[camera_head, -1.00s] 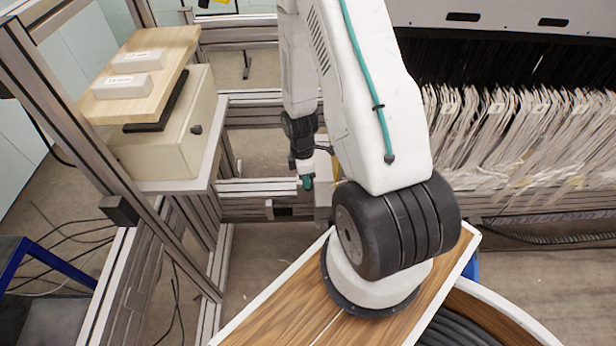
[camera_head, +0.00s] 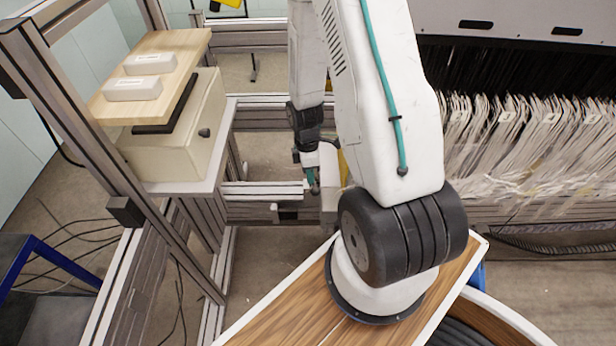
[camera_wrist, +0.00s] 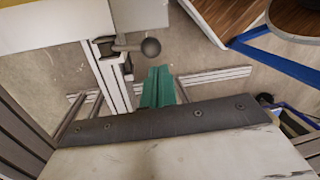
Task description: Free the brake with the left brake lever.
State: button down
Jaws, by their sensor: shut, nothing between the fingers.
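A lever with a dark ball knob (camera_wrist: 151,47) on a short light rod shows in the wrist view. It juts right from a bracket on an upright metal profile. I take it for the left brake lever; I cannot make it out for sure in the head view. My gripper's teal fingers (camera_wrist: 158,84) are shut and empty, a little below the knob in the wrist view and apart from it in the picture; the depth between them is unclear. In the head view my gripper (camera_head: 314,186) hangs by the metal rails, partly hidden.
A beige box (camera_head: 180,140) under a wooden board (camera_head: 155,75) stands on the frame at left. Metal rails (camera_head: 262,191) lie close to my gripper. White yarns (camera_head: 530,140) hang at right. A blue-framed stand (camera_head: 50,270) and loose cables are at lower left.

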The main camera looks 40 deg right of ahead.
jog(key=s+a+r, duration=0.4)
jog(key=a+r, duration=0.1)
jog(key=r, duration=0.2)
jog(key=shift+s, duration=0.25)
dwell(0.3)
jog(key=s+a+r+m+t, duration=0.1)
jog(key=s+a+r+m, duration=0.2)
jog(key=r, duration=0.7)
jog(key=s+a+r+m+t, duration=0.1)
jog(key=s+a+r+m, duration=0.2)
jog(key=r, duration=0.8)
jog(key=s+a+r+m+t, duration=0.1)
jog(key=s+a+r+m, duration=0.3)
jog(key=r, duration=0.7)
jog(key=shift+a+m+h, duration=0.3)
jog(key=shift+a+m, duration=0.05)
jog(key=shift+m, duration=0.25)
jog(key=shift+r, duration=0.1)
